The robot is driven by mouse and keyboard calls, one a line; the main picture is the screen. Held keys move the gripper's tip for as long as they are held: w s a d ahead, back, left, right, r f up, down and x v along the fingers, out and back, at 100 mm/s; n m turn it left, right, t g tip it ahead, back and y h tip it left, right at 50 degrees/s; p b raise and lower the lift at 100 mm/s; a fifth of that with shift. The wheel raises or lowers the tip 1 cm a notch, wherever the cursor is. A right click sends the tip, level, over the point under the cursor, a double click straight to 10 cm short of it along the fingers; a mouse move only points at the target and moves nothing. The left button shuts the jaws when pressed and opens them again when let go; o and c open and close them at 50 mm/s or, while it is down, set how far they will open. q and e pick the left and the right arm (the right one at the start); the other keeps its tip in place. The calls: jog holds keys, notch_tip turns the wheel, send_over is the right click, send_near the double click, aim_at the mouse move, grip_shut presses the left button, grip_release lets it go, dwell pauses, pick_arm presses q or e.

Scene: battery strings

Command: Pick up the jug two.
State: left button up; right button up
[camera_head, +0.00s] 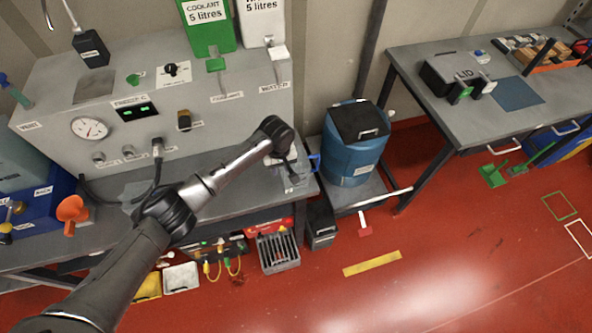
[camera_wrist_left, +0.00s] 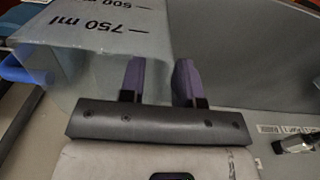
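A clear jug (camera_head: 297,178) with a blue handle (camera_head: 314,161) stands at the right end of the grey bench, partly hidden by my left arm. In the left wrist view the jug (camera_wrist_left: 98,50) fills the upper left, with dark 600 ml and 750 ml marks. My left gripper (camera_head: 288,160) is at the jug. In the wrist view its two purple fingers (camera_wrist_left: 160,78) are apart with a gap between them. The left finger overlaps the jug's wall in the picture; I cannot tell whether it touches. My right gripper is not in view.
A grey panel machine (camera_head: 215,120) stands behind my arm on the bench. A blue drum (camera_head: 352,155) with a black lid stands just right of the jug. An orange funnel (camera_head: 72,212) is at the left. Red floor is open at the lower right.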

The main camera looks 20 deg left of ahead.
pick_arm(q)
grip_shut()
dwell(0.3)
jog(key=shift+r, duration=0.1)
